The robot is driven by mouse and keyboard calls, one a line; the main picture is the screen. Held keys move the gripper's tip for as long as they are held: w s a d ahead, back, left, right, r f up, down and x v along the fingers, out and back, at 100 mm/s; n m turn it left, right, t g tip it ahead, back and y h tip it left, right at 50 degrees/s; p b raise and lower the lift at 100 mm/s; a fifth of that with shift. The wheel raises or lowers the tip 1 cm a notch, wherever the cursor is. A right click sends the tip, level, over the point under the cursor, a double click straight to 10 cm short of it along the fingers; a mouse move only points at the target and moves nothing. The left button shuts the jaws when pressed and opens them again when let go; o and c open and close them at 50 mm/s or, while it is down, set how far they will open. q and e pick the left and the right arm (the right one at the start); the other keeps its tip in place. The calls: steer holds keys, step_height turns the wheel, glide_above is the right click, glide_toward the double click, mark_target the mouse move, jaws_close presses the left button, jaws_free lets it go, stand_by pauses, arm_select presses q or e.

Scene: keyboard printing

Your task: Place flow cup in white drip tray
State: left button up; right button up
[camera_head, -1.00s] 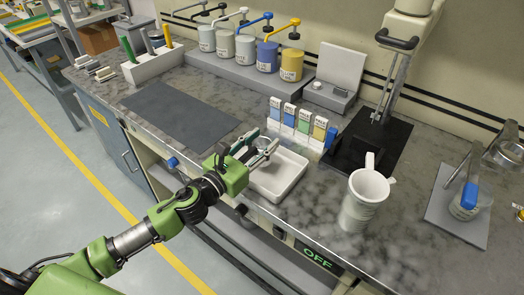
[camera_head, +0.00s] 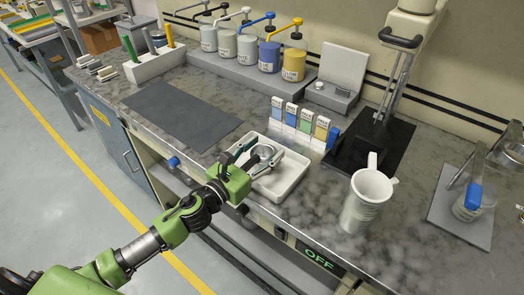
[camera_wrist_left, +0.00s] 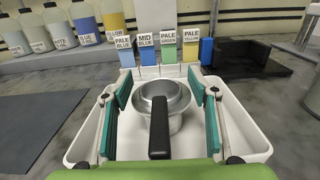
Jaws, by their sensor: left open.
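The flow cup (camera_wrist_left: 164,105) is a small silver metal cup with a black handle that points toward my left gripper. It sits inside the white drip tray (camera_wrist_left: 250,133), and it also shows in the head view (camera_head: 265,152) within the tray (camera_head: 286,188). My left gripper (camera_wrist_left: 160,100) is open, with its teal-padded fingers on either side of the cup and apart from it. In the head view the left gripper (camera_head: 256,160) reaches over the tray from the front left. My right gripper is not in view.
Colour-labelled cards (camera_head: 305,122) stand just behind the tray. A white mug-like vessel (camera_head: 368,198) stands to the right near the counter edge. A dark mat (camera_head: 180,115) lies clear on the left. Pump bottles (camera_head: 245,47) line the back.

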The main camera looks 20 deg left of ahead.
arm_select(q)
steer(key=shift+r, duration=0.25)
steer(key=shift+s+a+f, duration=0.15)
steer(key=shift+s+f, duration=0.05)
steer(key=shift+s, duration=0.05)
steer(key=b+v, duration=0.2)
steer(key=v, duration=0.7)
steer(key=shift+s+b, duration=0.25)
steer(key=shift+b, duration=0.15)
steer(key=shift+v, duration=1)
steer(key=shift+r, duration=0.2)
